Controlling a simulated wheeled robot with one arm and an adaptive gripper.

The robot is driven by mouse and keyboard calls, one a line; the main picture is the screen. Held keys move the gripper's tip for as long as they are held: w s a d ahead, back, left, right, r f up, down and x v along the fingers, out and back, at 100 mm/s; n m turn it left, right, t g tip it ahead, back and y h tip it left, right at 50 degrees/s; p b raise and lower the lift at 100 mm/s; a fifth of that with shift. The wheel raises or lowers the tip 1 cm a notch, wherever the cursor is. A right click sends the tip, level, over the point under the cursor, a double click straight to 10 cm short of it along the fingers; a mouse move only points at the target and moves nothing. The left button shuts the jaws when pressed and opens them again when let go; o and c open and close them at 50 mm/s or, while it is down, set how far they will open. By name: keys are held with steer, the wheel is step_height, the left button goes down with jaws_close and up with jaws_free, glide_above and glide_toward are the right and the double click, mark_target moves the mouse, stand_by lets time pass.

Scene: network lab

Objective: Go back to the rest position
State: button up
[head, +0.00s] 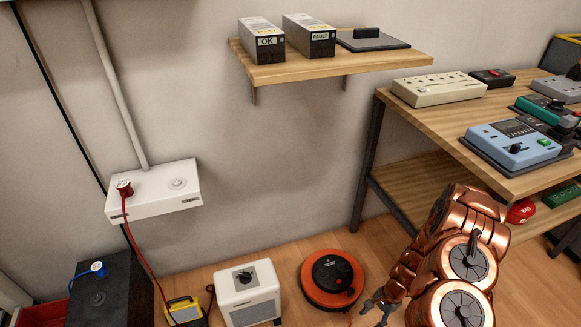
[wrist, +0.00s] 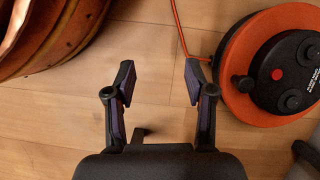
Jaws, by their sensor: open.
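My gripper (head: 377,304) shows at the bottom of the head view, low near the floor, at the end of my copper-coloured arm. In the wrist view my gripper (wrist: 160,82) has its two dark fingers spread apart with only wooden floor (wrist: 150,50) between them. It is open and empty. An orange and black cable reel (head: 332,279) lies on the floor to its left in the head view. In the wrist view the reel (wrist: 265,85) is right of the fingers, apart from them, with an orange cord running from it.
A workbench (head: 440,110) with several devices stands at the right, close to my arm. A wall shelf (head: 330,66) holds two boxes labelled OK and FAULT. A white wall box (head: 150,205) has a red plug (head: 124,188). A white unit (head: 248,291) and a black cabinet (head: 100,290) stand on the floor.

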steer(key=a+r+n+p, duration=0.25)
steer(key=r+p, duration=0.25)
steer(key=r, duration=1)
steer(key=a+r+n+p, duration=0.2)
steer(key=a+r+p, duration=0.25)
steer(key=r, duration=1.05)
steer(key=a+r+n+p, duration=0.25)
steer(key=r+p, duration=0.35)
steer(key=r, duration=1)
steer(key=s+r+n+h+p, duration=0.1)
steer(key=s+r+p, duration=0.4)
steer(key=r, duration=0.6)
steer(key=s+d+r+n+h+p, duration=0.1)
steer(key=s+r+n+p, duration=0.1)
steer(key=s+r+p, duration=0.3)
steer(key=s+r+n+h+p, duration=0.2)
steer(key=s+r+p, duration=0.3)
steer(key=s+r, duration=0.7)
steer(key=shift+d+r+p, duration=0.15)
steer(key=shift+r+p, duration=0.25)
steer(key=shift+r, duration=2.25)
steer(key=shift+c, duration=0.2)
